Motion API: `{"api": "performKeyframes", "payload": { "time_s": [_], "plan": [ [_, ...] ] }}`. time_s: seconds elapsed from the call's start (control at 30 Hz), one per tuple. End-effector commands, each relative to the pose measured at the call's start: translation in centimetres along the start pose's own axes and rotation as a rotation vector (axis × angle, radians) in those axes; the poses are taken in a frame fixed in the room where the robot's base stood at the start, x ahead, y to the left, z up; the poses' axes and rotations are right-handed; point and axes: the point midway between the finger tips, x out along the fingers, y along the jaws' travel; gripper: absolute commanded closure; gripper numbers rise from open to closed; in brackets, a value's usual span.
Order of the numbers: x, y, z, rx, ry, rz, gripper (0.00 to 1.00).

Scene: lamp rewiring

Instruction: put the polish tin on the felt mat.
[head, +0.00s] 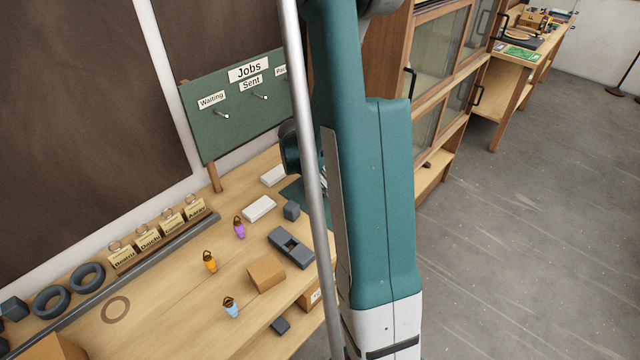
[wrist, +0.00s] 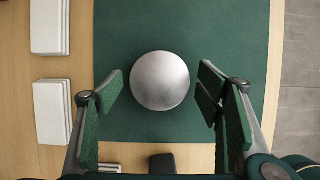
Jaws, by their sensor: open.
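A round silver tin (wrist: 160,80), which looks like the polish tin, shows from above in the wrist view over the dark green felt mat (wrist: 225,30). It appears to rest on the mat, well inside its edges. My gripper (wrist: 162,94) is open, with one green-padded finger on each side of the tin and a visible gap on both sides. In the head view a corner of the felt mat (head: 292,190) shows beside my arm. The tin and most of my gripper are hidden there behind my arm.
White boxes (wrist: 50,110) lie left of the mat, and a dark block (wrist: 162,163) is near its front edge. The Jobs board (head: 235,110) stands behind.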

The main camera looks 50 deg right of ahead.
Motion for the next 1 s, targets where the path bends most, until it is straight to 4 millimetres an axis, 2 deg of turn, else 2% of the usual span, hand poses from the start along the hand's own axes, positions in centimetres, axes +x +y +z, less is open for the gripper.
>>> {"api": "performKeyframes", "payload": {
  "time_s": [0.7,1.0],
  "plan": [
    [-7.9,0.0,0.0,-0.001,0.000,0.000,0.35],
    [-10.0,0.0,0.0,-0.001,0.000,0.000,0.35]
  ]
}}
